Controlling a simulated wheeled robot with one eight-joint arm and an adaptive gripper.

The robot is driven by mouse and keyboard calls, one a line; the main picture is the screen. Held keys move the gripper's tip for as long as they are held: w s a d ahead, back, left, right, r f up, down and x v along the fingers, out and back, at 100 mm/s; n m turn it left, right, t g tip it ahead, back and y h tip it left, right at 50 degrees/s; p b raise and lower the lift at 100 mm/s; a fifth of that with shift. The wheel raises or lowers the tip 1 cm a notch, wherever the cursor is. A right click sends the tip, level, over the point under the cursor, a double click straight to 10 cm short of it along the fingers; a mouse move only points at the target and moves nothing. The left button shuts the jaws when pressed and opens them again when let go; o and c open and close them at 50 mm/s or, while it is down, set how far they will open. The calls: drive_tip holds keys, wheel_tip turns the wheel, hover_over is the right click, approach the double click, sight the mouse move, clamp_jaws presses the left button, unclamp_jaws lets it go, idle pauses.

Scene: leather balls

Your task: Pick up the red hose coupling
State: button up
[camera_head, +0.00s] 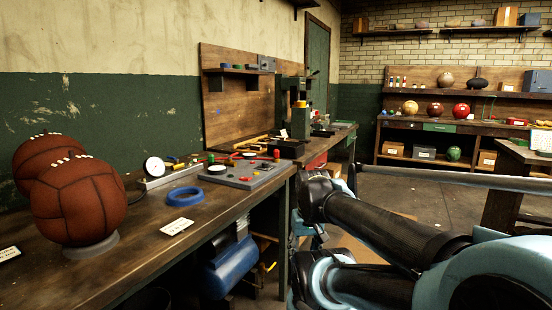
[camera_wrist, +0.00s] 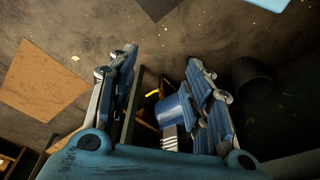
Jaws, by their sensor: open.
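Small red pieces show on the workbench in the head view: one red piece (camera_head: 276,153) at the back right of a grey tray (camera_head: 256,177), and a flatter red piece (camera_head: 245,179) on its front. No red piece shows there.
Two brown leather balls, the nearer one (camera_head: 78,203) on a grey ring, stand at the bench's left. A blue ring (camera_head: 185,196), a white card (camera_head: 176,227) and a dial gauge (camera_head: 154,167) lie nearby. A blue cylinder (camera_head: 232,268) is under the bench. A dark bin (camera_wrist: 253,77) stands on the floor.

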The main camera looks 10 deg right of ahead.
drive_tip(key=w+a+r+m+t+y, duration=0.1)
drive_tip(key=w+a+r+m+y, duration=0.15)
drive_tip(key=w, duration=0.25)
drive_tip(key=w+a+r+m+t+y, duration=0.1)
drive_tip(key=w+a+m, duration=0.2)
drive_tip(key=w+m, duration=0.15)
drive_tip(key=m+t+y, duration=0.4)
drive_tip(key=m+t, duration=0.8)
drive_tip(key=m, duration=1.2)
approach(278, 152)
drive_tip(key=x, duration=0.5)
drive_tip(key=shift+w+a, duration=0.25)
drive_tip(key=shift+a, duration=0.15)
drive_tip(key=shift+d+x, duration=0.2)
drive_tip(key=shift+x, duration=2.55)
drive_tip(key=shift+w+f, duration=0.1)
drive_tip(key=c, duration=1.1)
